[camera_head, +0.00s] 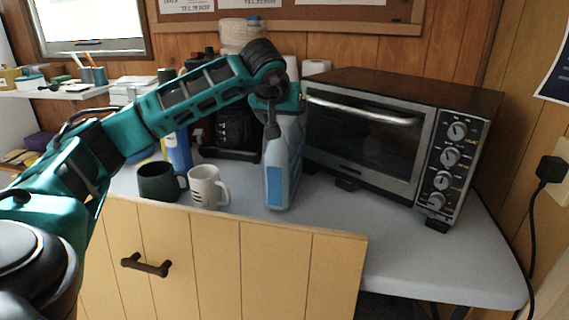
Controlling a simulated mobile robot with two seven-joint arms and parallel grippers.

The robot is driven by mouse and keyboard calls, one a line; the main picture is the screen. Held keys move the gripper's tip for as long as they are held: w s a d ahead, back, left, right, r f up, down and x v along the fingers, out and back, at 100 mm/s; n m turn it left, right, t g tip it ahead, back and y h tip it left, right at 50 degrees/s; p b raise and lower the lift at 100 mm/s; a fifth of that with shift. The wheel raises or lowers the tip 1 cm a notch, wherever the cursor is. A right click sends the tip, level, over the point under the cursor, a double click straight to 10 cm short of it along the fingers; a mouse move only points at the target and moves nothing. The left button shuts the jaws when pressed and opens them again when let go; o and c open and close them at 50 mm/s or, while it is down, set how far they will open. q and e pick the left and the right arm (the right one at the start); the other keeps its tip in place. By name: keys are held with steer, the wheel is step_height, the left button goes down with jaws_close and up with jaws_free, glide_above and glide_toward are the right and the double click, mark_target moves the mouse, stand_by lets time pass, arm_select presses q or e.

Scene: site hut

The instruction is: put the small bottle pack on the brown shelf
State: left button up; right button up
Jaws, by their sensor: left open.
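My left arm reaches in from the left, and its open gripper (273,128) points down over the worktop. The jug stands upright on the grey worktop, left of the oven. I cannot make out a small bottle pack or a brown shelf for certain. My right gripper is not in view.
A toaster oven (365,140) fills the right of the grey worktop (430,262). A green mug (158,182) and a white mug (205,187) stand left of the jug. A black coffee maker (238,130) is behind. A light wooden panel with a handle (147,265) stands in front.

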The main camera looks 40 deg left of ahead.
arm_select(q)
steer(key=x, duration=0.2)
steer(key=shift+w+a+f, duration=0.1)
steer(key=shift+w+f, duration=0.1)
steer(key=shift+f, duration=0.05)
jaws_close()
stand_by(0.6)
steer(key=shift+a+r, duration=0.1)
steer(key=shift+r, duration=0.2)
